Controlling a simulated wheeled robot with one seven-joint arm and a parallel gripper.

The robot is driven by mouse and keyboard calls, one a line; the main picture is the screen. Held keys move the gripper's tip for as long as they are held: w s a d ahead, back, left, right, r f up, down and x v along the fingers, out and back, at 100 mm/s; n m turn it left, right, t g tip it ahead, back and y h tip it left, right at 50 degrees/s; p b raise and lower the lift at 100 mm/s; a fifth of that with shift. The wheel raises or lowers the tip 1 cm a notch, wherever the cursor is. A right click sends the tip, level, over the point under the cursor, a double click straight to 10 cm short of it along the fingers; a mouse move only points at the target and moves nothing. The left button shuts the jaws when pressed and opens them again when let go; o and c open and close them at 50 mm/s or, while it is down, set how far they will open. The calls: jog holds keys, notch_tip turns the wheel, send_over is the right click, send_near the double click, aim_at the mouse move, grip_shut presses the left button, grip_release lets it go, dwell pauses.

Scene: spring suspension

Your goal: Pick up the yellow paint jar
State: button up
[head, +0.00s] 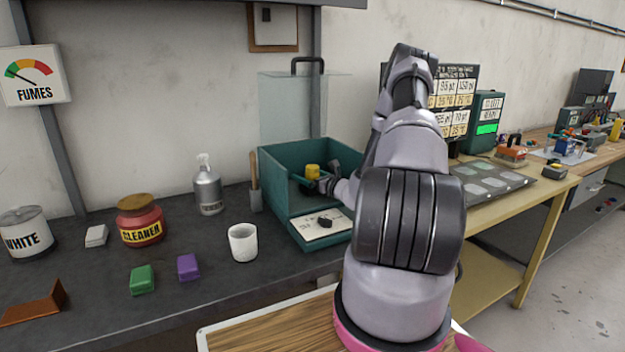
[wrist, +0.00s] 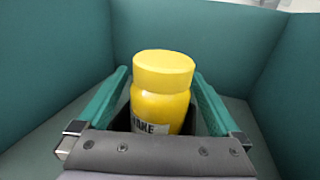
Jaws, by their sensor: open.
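The yellow paint jar (wrist: 163,82) stands upright inside the teal open-topped box, its label partly hidden by my gripper's body in the wrist view. It also shows small in the head view (head: 312,171). My gripper (wrist: 162,95) is open, with one teal finger on each side of the jar.
A white cup (head: 243,242), a spray bottle (head: 208,186), a red cleaner jar (head: 140,222), a green block (head: 142,280) and a purple block (head: 188,267) stand left of the box. The box's teal walls (wrist: 60,60) surround my gripper closely.

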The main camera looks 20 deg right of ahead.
grip_shut()
jog(key=shift+r, duration=0.1)
